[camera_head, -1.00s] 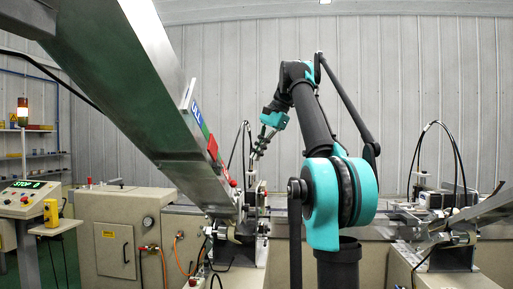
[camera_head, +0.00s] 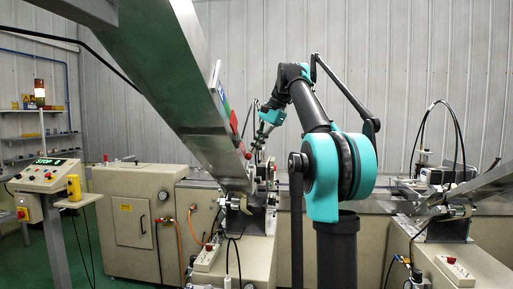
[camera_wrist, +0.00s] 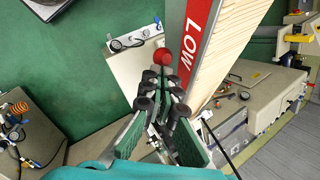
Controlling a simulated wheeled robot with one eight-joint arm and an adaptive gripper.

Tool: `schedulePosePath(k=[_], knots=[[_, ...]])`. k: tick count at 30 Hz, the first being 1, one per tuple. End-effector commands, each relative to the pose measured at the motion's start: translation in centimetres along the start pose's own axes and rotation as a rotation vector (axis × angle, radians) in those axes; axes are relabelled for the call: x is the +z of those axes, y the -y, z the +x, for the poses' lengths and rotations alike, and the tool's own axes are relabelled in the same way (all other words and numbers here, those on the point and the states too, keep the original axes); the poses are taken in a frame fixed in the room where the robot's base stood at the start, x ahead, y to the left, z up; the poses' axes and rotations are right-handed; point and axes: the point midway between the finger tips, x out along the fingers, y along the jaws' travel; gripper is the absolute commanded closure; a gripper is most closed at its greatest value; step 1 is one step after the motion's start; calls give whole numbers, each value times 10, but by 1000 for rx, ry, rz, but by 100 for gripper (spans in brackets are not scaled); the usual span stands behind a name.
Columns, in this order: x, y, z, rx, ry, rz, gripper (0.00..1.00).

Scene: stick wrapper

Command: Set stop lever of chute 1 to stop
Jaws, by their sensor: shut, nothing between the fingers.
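The stop lever's red ball knob (camera_wrist: 162,57) shows in the wrist view just beyond my fingertips, beside the chute edge. In the head view a red knob (camera_head: 248,156) sits by the lower end of the big metal chute (camera_head: 165,75). My gripper (camera_wrist: 160,84) is shut and empty, with its black-padded fingertips close to the knob. I cannot tell whether they touch it. In the head view my gripper (camera_head: 257,145) is small, to the right of the chute's lower end. The lever's shaft is mostly hidden.
The chute side with a red LOW label (camera_wrist: 196,35) runs close along the right of my gripper. A control panel (camera_head: 45,173) stands at the left and a beige cabinet (camera_head: 130,208) behind. A second chute (camera_head: 480,183) is at the right. Green floor shows left of the gripper.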

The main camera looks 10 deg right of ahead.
Motion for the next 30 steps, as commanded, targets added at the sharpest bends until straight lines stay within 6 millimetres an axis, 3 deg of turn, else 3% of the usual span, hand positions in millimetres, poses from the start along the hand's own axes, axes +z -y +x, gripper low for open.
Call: schedulePosePath(k=[20,30], knots=[[6,-7,6,-39,-70,-40,100],[15,-18,17,-109,-191,-110,100]])
